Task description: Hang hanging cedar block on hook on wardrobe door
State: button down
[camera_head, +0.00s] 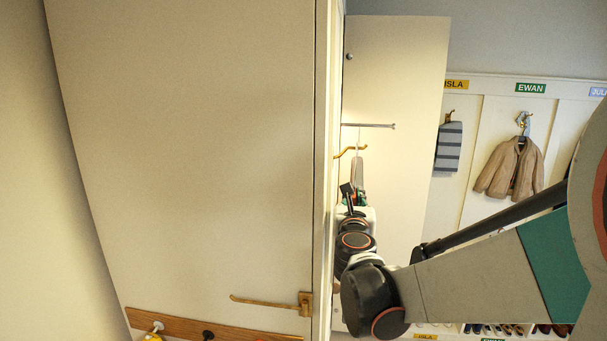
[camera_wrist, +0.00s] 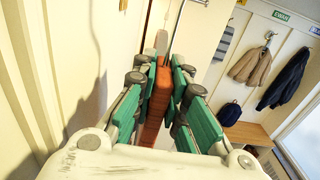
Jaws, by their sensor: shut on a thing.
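My gripper (camera_wrist: 157,110) is shut on a reddish-brown cedar block (camera_wrist: 157,95), held between its green finger pads in the wrist view. A thin metal hanger (camera_wrist: 178,28) rises above the block. In the head view my gripper (camera_head: 354,200) is beside the edge of the large cream wardrobe door (camera_head: 200,150), and I cannot make out the block clearly. A curved brass hook (camera_head: 349,150) sticks out past the door edge, above the gripper. A slim pale brownish thing (camera_head: 357,172) shows just below that hook; I cannot tell whether it touches it.
A metal rail (camera_head: 370,125) crosses the pale panel behind the hook. A brass lever (camera_head: 270,301) sticks out low on the large door. A striped cloth (camera_head: 448,148) and a tan jacket (camera_head: 511,168) hang on the back wall. A wooden bench (camera_wrist: 248,134) stands at right.

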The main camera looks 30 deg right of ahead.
jog(key=f+b+x, duration=0.2)
jog(key=x, duration=0.6)
jog(key=shift+w+d, duration=0.2)
dwell(0.8)
jog(key=c, duration=1.5)
grip_release()
jog(key=shift+c, duration=0.2)
jog(key=v, duration=0.7)
jog(key=shift+s+a, duration=0.2)
jog(key=shift+s, duration=0.1)
